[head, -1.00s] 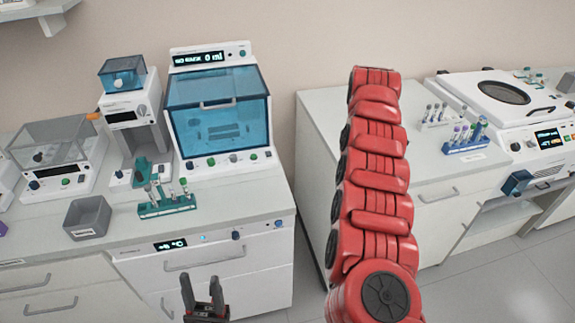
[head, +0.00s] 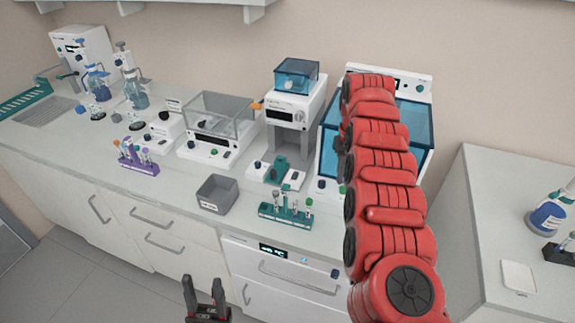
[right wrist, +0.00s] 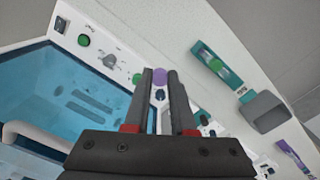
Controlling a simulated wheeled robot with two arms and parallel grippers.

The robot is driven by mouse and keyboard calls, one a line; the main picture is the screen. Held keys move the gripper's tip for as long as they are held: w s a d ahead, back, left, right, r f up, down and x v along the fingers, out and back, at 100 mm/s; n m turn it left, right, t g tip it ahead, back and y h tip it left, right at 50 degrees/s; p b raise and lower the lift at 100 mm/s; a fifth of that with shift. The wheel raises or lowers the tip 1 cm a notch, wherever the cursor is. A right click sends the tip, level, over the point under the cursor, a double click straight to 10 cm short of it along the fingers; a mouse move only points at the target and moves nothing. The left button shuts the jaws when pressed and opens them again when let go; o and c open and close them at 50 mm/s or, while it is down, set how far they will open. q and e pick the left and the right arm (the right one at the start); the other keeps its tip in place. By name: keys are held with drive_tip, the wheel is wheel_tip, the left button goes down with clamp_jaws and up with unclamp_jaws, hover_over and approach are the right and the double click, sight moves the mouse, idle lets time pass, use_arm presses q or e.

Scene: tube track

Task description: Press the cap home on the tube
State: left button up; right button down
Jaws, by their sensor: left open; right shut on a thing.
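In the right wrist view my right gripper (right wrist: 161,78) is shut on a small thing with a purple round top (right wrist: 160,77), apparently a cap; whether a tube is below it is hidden. In the head view my red right arm (head: 385,175) hides that gripper. My left gripper (head: 204,292) is open and empty, low in front of the counter. A teal rack (head: 288,218) with several tubes stands on the counter's front part; it also shows in the right wrist view (right wrist: 230,75) with a green cap. A purple rack (head: 138,167) with several tubes stands further left.
A grey bin (head: 217,194) stands left of the teal rack. Behind are a clear-lidded balance (head: 218,125), a blue-lidded device (head: 297,90) and a large blue-windowed machine (head: 412,120). Bottles (head: 135,92) stand at the left. A gap separates the right bench (head: 500,225).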

drive_tip(key=a+n+p, duration=0.5)
drive_tip(key=a, duration=0.3)
drive_tip(key=shift+r, duration=0.45)
drive_tip(key=shift+a, duration=0.15)
